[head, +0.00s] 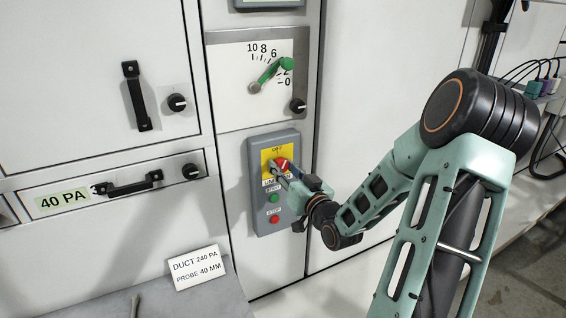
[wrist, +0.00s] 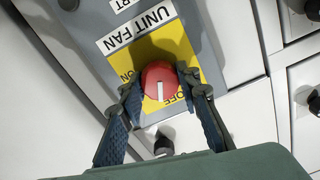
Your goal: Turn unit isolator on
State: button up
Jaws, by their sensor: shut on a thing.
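The unit isolator is a red rotary knob (wrist: 160,76) on a yellow plate (wrist: 174,41), with ON lettering to the left and OFF to the right in the wrist view. In the head view the red knob (head: 284,164) sits at the top of a grey control box (head: 262,220). My gripper (wrist: 160,86) is shut on the knob, one finger on each side. In the head view the fingers hide part of the knob and the label beneath.
A green start button (head: 275,198) and red stop button (head: 275,219) sit below the knob. Above the box is a scale panel with a green lever (head: 270,70). Black drawer handles (head: 130,187) stand out at left. A card (head: 196,267) rests on the ledge.

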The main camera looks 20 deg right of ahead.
jog(key=m+p, duration=0.4)
jog(key=m, duration=0.2)
jog(key=shift+r, duration=0.1)
jog(key=m+p, duration=0.3)
jog(key=m, duration=0.3)
jog(key=shift+m, duration=0.4)
jog(key=shift+p, duration=0.3)
jog(key=o, duration=1.2)
jog(key=shift+c, duration=0.2)
jog(key=s, duration=1.2)
jog(key=shift+d, duration=0.15)
